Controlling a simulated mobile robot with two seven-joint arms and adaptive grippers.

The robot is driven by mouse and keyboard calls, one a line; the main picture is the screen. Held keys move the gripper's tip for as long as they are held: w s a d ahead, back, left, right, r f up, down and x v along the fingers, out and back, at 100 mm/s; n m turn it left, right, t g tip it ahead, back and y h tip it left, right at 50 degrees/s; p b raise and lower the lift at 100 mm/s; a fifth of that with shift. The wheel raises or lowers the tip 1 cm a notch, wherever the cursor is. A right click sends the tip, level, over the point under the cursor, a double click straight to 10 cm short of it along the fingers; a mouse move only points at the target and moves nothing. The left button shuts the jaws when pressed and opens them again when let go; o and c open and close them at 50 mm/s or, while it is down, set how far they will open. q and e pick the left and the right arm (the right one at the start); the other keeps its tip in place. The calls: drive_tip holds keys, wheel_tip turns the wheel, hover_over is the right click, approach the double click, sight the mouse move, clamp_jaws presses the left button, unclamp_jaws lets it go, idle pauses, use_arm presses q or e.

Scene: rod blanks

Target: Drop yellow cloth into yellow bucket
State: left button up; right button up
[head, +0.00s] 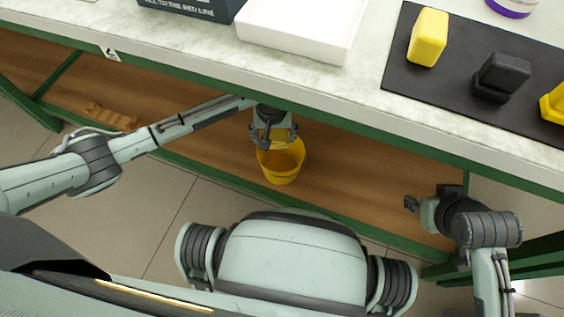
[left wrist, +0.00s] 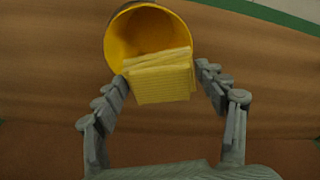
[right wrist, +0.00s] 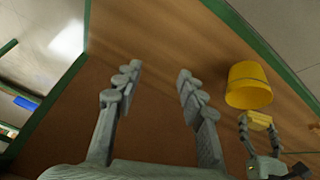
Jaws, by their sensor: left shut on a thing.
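A yellow bucket (head: 281,170) stands on the brown lower shelf under the counter. It also shows in the left wrist view (left wrist: 120,40) and at the right in the right wrist view (right wrist: 247,85). My left gripper (head: 272,143) is at the bucket's rim in the head view. It is shut on the folded yellow cloth (left wrist: 160,80), which overlaps the bucket's near rim in the left wrist view. The cloth also shows in the right wrist view (right wrist: 259,120). My right gripper (right wrist: 160,80) is open and empty, well to the right of the bucket in the head view (head: 411,203).
The lower shelf (head: 350,195) has free room on both sides of the bucket. A brown tray-like piece (head: 110,116) lies at its left. The counter (head: 330,80) overhangs with a green edge. A white box (head: 300,28) and a black mat (head: 400,75) with blocks rest on it.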

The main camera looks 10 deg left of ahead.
use_arm(q)
drive_tip(key=shift+f+b, duration=0.75)
drive_tip(key=shift+f, duration=0.05)
use_arm(e)
drive_tip(key=w+a+r+t+y, duration=0.1)
drive_tip(key=w+a+r+t, duration=0.2)
drive_tip(key=a+r, duration=0.1)
drive_tip(key=shift+w+r+n, duration=0.2)
drive_tip(key=shift+w+n, duration=0.1)
drive_tip(key=shift+w, duration=0.1)
use_arm(q)
drive_tip(key=o, duration=1.3)
drive_tip(key=r, duration=0.5)
drive_tip(key=s+r, duration=0.1)
drive_tip(key=r, duration=0.1)
drive_tip(key=shift+d+r, duration=0.1)
drive_tip(key=shift+r, duration=0.05)
